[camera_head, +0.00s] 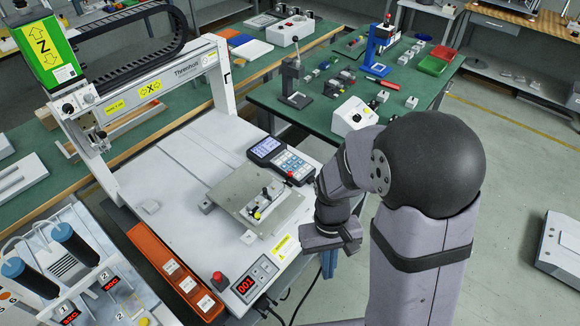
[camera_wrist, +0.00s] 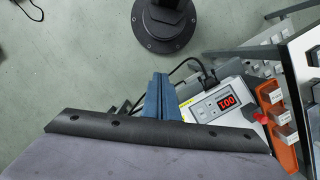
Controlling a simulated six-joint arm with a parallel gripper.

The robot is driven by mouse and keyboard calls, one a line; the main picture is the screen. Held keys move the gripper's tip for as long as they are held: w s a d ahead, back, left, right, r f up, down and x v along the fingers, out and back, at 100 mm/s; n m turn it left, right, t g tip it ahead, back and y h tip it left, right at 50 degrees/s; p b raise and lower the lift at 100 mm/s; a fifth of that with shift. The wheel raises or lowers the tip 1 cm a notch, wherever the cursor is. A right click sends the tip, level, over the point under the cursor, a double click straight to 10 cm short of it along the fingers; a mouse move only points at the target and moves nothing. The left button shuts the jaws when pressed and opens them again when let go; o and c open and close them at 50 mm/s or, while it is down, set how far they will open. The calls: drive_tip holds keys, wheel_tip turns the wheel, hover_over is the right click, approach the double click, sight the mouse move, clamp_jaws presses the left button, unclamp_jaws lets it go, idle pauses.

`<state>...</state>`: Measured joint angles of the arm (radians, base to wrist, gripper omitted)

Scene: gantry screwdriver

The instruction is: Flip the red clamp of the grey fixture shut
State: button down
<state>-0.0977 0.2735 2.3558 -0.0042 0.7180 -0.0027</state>
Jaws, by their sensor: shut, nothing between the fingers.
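The grey fixture (camera_head: 240,190) is a flat plate on the white bed of the gantry machine in the head view. A small clamp assembly (camera_head: 264,194) with dark, pale and yellow parts sits on it. I cannot make out a red clamp lever or its position. My gripper (camera_head: 332,238) hangs right of the fixture, by the right edge of the machine bed, apart from the plate. In the wrist view, the bluish fingers (camera_wrist: 161,98) are together with nothing between them. The fixture does not show clearly in the wrist view.
A handheld keypad (camera_head: 282,158) lies behind the fixture. In front are a red-digit display box (camera_head: 250,280), a red button (camera_head: 218,279) and an orange tray (camera_head: 165,265). The gantry frame (camera_head: 225,85) stands at back left. A green bench (camera_head: 300,100) is behind.

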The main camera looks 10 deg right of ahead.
drive_tip(key=w+a+f+t+b, duration=0.1)
drive_tip(key=w+a+t, duration=0.1)
drive_tip(key=w, duration=1)
drive_tip(key=w+a+f+t, duration=0.1)
drive_tip(key=w+a, duration=0.1)
drive_tip(key=w, duration=1)
drive_tip(key=w+a+r+m+t, duration=0.1)
drive_tip(key=w+r+t, duration=0.2)
drive_tip(key=w+r, duration=0.7)
drive_tip(key=shift+w+a+r, duration=0.3)
drive_tip(key=shift+w+r, duration=0.1)
drive_tip(key=shift+w, duration=0.45)
drive_tip(key=shift+f, duration=0.1)
wheel_tip(320, 180, down, 9)
drive_tip(key=p, duration=0.4)
drive_tip(key=shift+s+f, duration=0.15)
drive_tip(key=shift+s, duration=0.2)
